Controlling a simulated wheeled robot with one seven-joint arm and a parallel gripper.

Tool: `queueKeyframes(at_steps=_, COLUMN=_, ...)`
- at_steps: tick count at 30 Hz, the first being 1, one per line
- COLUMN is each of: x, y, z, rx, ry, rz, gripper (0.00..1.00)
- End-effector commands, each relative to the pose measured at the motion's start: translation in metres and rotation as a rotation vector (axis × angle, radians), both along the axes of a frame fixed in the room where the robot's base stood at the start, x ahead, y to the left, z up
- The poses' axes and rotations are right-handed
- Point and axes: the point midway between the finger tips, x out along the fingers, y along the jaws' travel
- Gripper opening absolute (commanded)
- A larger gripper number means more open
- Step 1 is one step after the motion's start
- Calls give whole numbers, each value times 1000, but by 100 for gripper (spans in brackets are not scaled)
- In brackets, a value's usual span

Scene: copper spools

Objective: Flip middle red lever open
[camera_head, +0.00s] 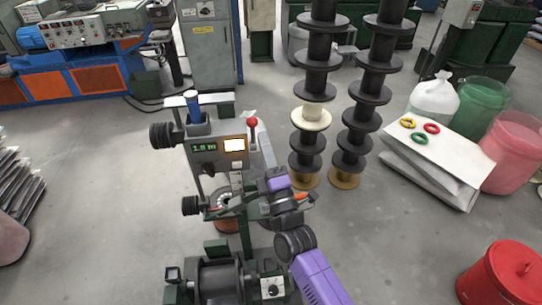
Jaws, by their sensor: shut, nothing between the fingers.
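The grey winding machine (216,150) stands at the centre, with a lit display and dark rollers on its left side. A lever with a red ball knob (252,122) stands up at its upper right. A small orange-red part (301,196) shows beside my wrist; I cannot tell whether it is a lever. My purple arm comes in from the lower right. My gripper (243,203) is shut and empty by the machine's middle right side, below the red knob. Its fingertips are small and blend with the machine, so I cannot tell whether they touch anything. My arm hides part of the machine's right side.
Two stacks of dark spools (313,60) (376,75) stand behind to the right. Coloured rings lie on a white stack (452,174), beside pink and green drums (482,105). A red can (503,275) is at lower right. The floor left of the machine is open.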

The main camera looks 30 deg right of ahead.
Motion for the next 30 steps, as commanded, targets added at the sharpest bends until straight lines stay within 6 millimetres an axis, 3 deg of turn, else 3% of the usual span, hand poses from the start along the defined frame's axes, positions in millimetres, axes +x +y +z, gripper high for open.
queueKeyframes(at_steps=6, x=-35, y=5, z=6, rx=1, ry=1, rz=1, gripper=0)
queueKeyframes(at_steps=12, x=-51, y=8, z=9, rx=0, ry=0, rz=1, gripper=0)
queueKeyframes(at_steps=30, x=-54, y=9, z=9, rx=2, ry=-1, rz=1, gripper=0)
